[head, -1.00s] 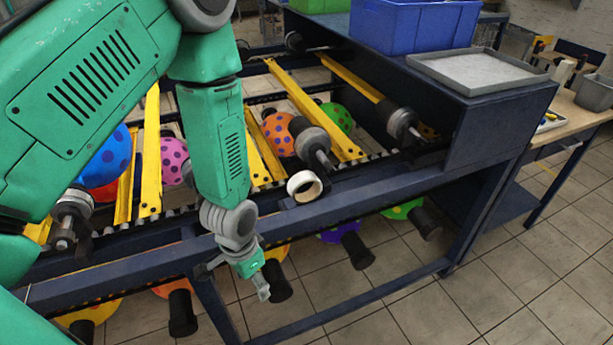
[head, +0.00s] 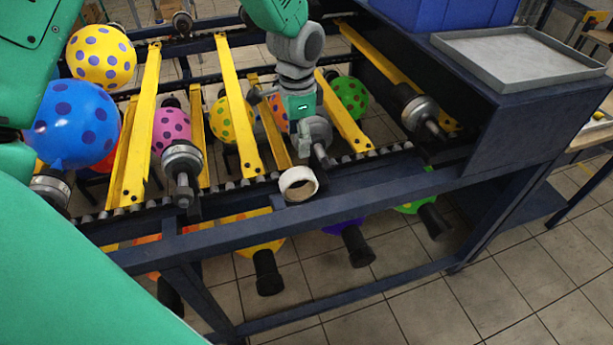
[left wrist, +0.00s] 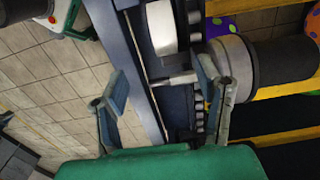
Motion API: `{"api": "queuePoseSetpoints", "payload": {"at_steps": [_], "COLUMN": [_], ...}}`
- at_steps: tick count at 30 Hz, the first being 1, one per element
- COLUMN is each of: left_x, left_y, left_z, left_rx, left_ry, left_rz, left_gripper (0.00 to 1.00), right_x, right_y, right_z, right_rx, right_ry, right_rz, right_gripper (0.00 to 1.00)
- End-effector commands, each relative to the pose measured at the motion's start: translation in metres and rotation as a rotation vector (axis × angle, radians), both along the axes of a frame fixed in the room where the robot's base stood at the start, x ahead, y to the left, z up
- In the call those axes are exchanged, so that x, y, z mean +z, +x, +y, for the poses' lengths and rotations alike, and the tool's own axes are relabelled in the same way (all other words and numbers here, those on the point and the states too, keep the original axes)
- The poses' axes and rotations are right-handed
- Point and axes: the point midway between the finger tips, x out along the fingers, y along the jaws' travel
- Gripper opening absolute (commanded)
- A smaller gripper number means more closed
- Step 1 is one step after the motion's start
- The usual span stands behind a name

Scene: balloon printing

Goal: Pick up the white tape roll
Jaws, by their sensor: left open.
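The white tape roll (head: 311,189) rests on the front rail of the dark blue frame, just below the yellow bars in the head view. In the left wrist view the tape roll (left wrist: 161,28) is near the top centre, on the dark rail. My left gripper (head: 308,148) is above and slightly behind the roll in the head view, pointing down, partly against a grey roller. In the wrist view the left gripper (left wrist: 160,82) has its two fingers spread apart with nothing between them gripped. The roll lies beyond the fingertips. My right gripper is not in view.
Metal rollers with black ends, such as this one (head: 183,165), stand close to the roll. Balloons, including a blue one (head: 72,124), hang among the yellow bars (head: 236,105). A grey tray (head: 515,58) and a blue bin (head: 445,14) are at right.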

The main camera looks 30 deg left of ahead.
Motion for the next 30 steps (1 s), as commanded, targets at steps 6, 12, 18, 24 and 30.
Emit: {"api": "queuePoseSetpoints", "payload": {"at_steps": [6, 12, 18, 24, 30], "left_x": [-0.048, -0.068, -0.087, -0.116, -0.122], "left_y": [0.003, 0.004, 0.005, 0.009, 0.009], "left_z": [0.001, 0.001, 0.003, 0.006, 0.006], "left_rx": [0.001, 0.001, 0.003, 0.002, 0.002], "left_ry": [0.0, 0.0, 0.001, 0.0, 0.0], "left_rz": [0.008, 0.005, 0.007, 0.006, 0.003], "left_gripper": [0.59, 0.59, 0.59, 0.59, 0.59], "right_x": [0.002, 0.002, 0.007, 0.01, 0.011], "right_y": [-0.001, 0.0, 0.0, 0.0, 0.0], "right_z": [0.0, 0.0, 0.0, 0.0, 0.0], "right_rx": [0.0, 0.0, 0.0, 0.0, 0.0], "right_ry": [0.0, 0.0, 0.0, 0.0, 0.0], "right_rz": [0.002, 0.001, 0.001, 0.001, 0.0], "right_gripper": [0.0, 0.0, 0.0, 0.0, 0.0]}}
